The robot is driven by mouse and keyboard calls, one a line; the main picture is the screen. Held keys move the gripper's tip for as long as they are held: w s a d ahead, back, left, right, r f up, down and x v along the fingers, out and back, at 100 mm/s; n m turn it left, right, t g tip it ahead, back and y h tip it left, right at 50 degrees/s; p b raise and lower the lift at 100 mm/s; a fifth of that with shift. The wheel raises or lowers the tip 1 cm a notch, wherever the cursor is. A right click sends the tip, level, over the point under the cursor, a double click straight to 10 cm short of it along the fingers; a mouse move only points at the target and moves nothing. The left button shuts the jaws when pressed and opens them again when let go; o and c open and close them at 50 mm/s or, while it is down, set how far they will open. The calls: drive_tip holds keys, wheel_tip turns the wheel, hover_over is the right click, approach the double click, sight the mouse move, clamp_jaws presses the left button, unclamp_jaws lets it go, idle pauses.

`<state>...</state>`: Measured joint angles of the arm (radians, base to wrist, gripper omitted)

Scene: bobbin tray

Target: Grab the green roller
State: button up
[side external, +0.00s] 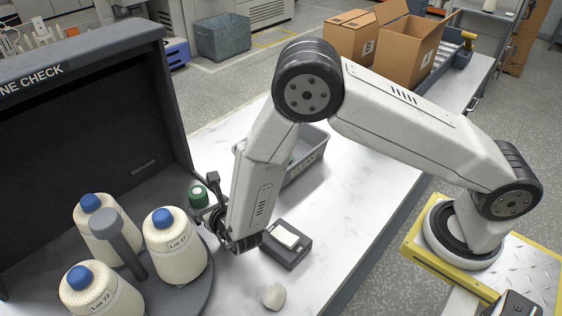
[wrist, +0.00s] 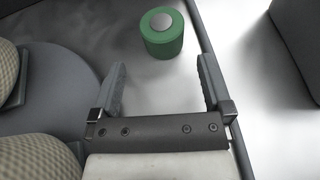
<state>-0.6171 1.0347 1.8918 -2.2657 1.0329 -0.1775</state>
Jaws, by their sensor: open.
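The green roller (wrist: 162,34) stands upright with a grey disc on its top, ahead of my gripper and near the top of the wrist view. In the side view the green roller (side external: 198,196) is near the dark panel, just left of my gripper. My gripper (wrist: 163,72) is open and empty in the wrist view, its two fingers spread wide apart. The roller lies beyond the fingertips and is not between them. In the side view my gripper (side external: 211,198) is partly hidden by my own arm.
Cream yarn cones with blue tops, such as one (side external: 175,247), stand on a round grey tray (side external: 192,302) at left. A grey bin (side external: 306,170) labelled "CLEAN" is behind my arm. A small dark device (side external: 285,250) and a pale stone-like lump (side external: 273,296) lie on the white table.

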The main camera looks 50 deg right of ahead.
sight(202, 199)
drive_tip(key=shift+w+d+f, duration=0.15)
drive_tip(key=shift+w+f, duration=0.05)
drive_tip(key=shift+w, duration=0.3)
drive_tip(key=shift+w, duration=0.1)
drive_tip(key=shift+x, duration=2.45)
drive_tip(key=shift+d, duration=0.15)
drive_tip(key=c, duration=1.2)
